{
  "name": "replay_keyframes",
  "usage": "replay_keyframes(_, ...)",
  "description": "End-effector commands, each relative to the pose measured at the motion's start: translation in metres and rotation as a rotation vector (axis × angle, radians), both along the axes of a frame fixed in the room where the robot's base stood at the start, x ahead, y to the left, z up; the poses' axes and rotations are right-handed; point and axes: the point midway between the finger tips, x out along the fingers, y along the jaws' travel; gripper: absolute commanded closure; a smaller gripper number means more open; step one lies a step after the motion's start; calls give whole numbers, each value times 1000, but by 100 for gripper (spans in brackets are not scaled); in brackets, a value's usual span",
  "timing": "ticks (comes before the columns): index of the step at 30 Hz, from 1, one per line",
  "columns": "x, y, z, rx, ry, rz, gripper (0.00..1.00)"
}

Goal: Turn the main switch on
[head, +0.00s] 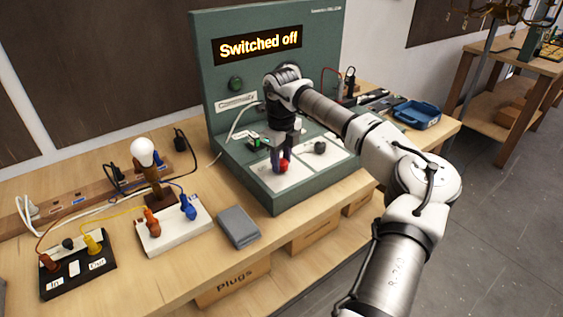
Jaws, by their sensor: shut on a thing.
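The green test panel (221,99) stands on the workbench, and its lit display (257,45) reads "Switched off". My gripper (281,164) points down at the panel's sloped front. It is shut on a red knob (284,167) that sits on the left white plate (268,180). The fingers partly hide the knob, so its exact angle cannot be told. No readable label marks it as the main switch. A black knob (320,147) sits on the plate to the right, apart from my gripper.
A bulb (143,152) on a wooden stand, a white block (167,238) with orange and blue plugs, and a black box (77,266) with cables stand at left. A blue tray (416,114) is at right.

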Motion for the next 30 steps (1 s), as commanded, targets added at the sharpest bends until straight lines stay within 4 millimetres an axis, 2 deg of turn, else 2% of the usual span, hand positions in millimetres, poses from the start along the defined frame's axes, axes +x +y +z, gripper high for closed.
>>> replay_keyframes(30, 0, 1, -1, -1, -3, -959, 89)
